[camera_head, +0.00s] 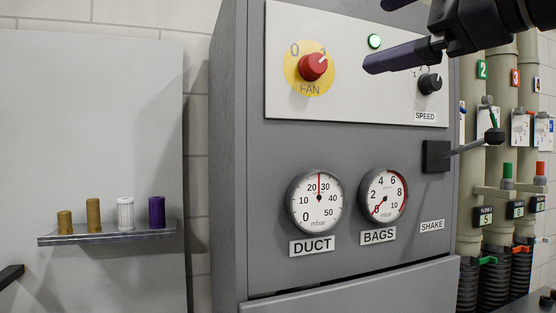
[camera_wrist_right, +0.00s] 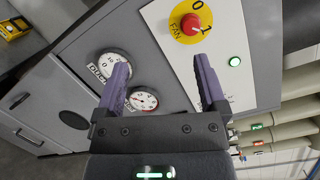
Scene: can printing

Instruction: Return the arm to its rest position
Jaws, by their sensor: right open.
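My right gripper (camera_head: 378,35) is at the upper right of the head view, in front of the grey cabinet's control panel. Its purple fingers are apart with nothing between them; they also show in the right wrist view (camera_wrist_right: 160,78). The red FAN knob (camera_head: 313,67) on its yellow disc is left of the lower finger, and it also shows in the right wrist view (camera_wrist_right: 191,24). A green lamp (camera_head: 375,41) is lit near the fingers. The black SPEED knob (camera_head: 429,83) is below the gripper.
The DUCT gauge (camera_head: 317,201) and BAGS gauge (camera_head: 383,195) sit lower on the cabinet. The SHAKE lever (camera_head: 465,147) sticks out to the right. Pipes with valves (camera_head: 499,150) stand right of the cabinet. A small shelf (camera_head: 108,235) holds several coloured cylinders at the left.

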